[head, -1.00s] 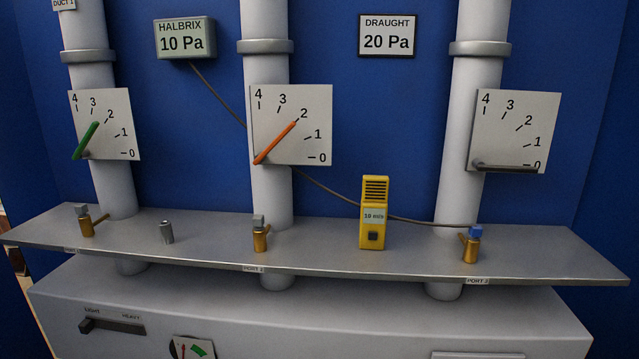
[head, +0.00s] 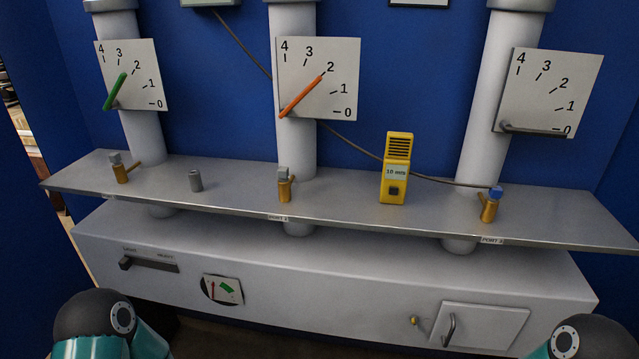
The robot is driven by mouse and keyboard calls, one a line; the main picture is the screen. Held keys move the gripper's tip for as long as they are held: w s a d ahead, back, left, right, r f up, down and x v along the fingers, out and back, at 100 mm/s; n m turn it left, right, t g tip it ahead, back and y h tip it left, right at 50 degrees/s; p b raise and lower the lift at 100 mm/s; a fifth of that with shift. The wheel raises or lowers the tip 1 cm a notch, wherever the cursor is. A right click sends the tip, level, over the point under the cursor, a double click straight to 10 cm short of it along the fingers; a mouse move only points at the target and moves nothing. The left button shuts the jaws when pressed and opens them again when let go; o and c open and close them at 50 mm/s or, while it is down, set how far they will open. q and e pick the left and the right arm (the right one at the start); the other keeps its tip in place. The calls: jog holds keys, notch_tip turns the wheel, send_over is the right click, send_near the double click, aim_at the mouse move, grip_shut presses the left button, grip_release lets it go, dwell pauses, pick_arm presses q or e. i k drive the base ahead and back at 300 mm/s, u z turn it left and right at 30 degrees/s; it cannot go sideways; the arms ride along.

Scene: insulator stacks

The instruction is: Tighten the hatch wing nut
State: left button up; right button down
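The hatch (head: 478,327) is a pale square panel low at the right on the front of the grey lower box. It looks closed and has a dark curved handle (head: 449,330). A small brass-coloured piece, which looks like the wing nut (head: 414,321), sits just left of the hatch edge. It is too small to tell how tight it is or how its wings lie. Parts of my two arms show at the bottom left and bottom right corners. Neither gripper is in the picture.
A grey shelf (head: 340,205) juts out above the lower box (head: 330,265). It carries brass valves (head: 285,188), a grey cap (head: 195,181) and a yellow meter (head: 396,170). A slider (head: 150,263) and round dial (head: 222,290) are on the box's left front.

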aim_at(414, 320)
jog(key=u, duration=0.7)
jog(key=k, duration=1.05)
jog(key=z, duration=0.9)
jog(key=i, duration=1)
